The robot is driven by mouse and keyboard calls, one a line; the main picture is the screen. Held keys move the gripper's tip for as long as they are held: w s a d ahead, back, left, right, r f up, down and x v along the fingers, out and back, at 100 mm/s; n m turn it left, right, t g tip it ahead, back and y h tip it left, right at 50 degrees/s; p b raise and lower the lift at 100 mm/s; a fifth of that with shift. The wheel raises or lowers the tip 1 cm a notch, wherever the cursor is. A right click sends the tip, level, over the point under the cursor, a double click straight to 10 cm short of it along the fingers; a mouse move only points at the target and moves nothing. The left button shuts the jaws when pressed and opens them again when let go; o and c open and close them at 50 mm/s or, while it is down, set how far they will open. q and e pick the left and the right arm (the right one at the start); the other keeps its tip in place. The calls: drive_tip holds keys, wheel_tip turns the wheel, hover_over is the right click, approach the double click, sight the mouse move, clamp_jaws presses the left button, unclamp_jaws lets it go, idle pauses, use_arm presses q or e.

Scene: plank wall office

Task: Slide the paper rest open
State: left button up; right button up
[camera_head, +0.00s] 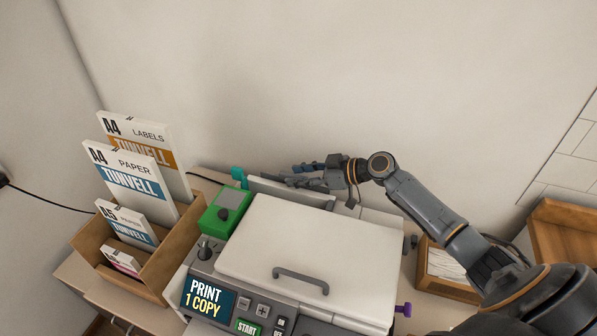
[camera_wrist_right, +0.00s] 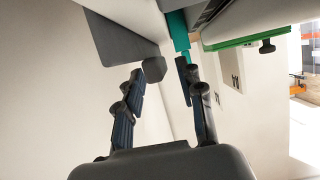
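The printer (camera_head: 310,238) stands on the desk with its white lid down. Behind the lid is a low upright pale panel (camera_head: 290,191), which looks like the paper rest. In the wrist view a grey panel with a dark block at its corner (camera_wrist_right: 154,69) lies just ahead of the fingertips; it seems to be part of the rest. My right gripper (camera_head: 292,176) is behind the printer, fingers pointing left. The wrist view shows its fingers (camera_wrist_right: 161,74) apart with nothing clearly held. A teal piece (camera_head: 238,174) stands at the panel's left end. My left gripper is out of view.
A green box (camera_head: 225,210) with a dark knob sits at the printer's left. A cardboard holder (camera_head: 163,267) with several paper packs stands further left. A wooden tray (camera_head: 450,285) with white sheets is at the right, under my arm. The wall is close behind my gripper.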

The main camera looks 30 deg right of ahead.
drive_tip(key=shift+w+a+f, duration=0.1)
drive_tip(key=shift+w, duration=0.05)
clamp_jaws()
wheel_tip(320, 180, up, 13)
drive_tip(key=p, duration=0.3)
drive_tip(key=shift+f, duration=0.15)
